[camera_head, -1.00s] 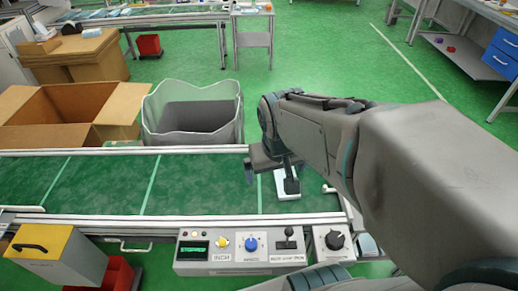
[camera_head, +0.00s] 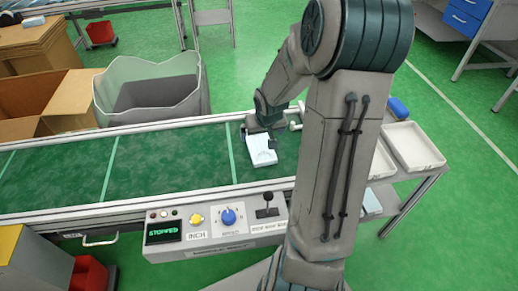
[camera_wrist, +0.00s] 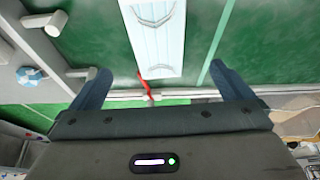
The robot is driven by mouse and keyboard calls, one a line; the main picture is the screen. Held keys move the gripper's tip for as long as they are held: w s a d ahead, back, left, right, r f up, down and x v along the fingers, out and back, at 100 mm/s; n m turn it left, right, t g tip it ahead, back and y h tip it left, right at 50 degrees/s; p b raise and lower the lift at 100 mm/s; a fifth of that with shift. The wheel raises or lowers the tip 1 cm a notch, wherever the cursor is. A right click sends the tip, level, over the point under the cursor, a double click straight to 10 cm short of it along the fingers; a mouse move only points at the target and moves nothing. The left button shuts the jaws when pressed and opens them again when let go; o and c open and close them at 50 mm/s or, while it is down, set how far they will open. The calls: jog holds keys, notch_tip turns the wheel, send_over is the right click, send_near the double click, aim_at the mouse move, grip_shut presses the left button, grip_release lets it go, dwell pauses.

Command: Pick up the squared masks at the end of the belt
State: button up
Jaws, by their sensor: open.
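A white to pale-blue flat mask, or a stack of them (camera_head: 262,152), lies on the green belt (camera_head: 170,158) near its right end. I cannot tell how many there are. My gripper (camera_head: 262,132) is over the far edge of the masks, and my arm hides part of the area. In the wrist view the masks (camera_wrist: 158,38) show folded relief lines, and a red strip (camera_wrist: 144,87) hangs below their edge. My gripper (camera_wrist: 162,85) is open there, its two dark fingers spread wider than the masks, with nothing between the tips.
A control panel (camera_head: 213,222) reading STOPPED runs along the belt's near side. White trays (camera_head: 413,147) sit on a side table at right. The belt left of the masks is clear.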

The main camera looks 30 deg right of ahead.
aim_at(260, 144)
jog(key=b+x, duration=0.1)
jog(key=x, duration=0.3)
jog(key=shift+f, duration=0.25)
jog(key=shift+w+b+x, duration=0.2)
jog(key=shift+b+x, duration=0.35)
jog(key=shift+x, duration=0.85)
jog(key=shift+w+b+x, duration=0.15)
jog(key=shift+b+x, duration=0.4)
jog(key=shift+x, duration=0.85)
jog(key=shift+d+r, duration=0.2)
jog(key=c, duration=1)
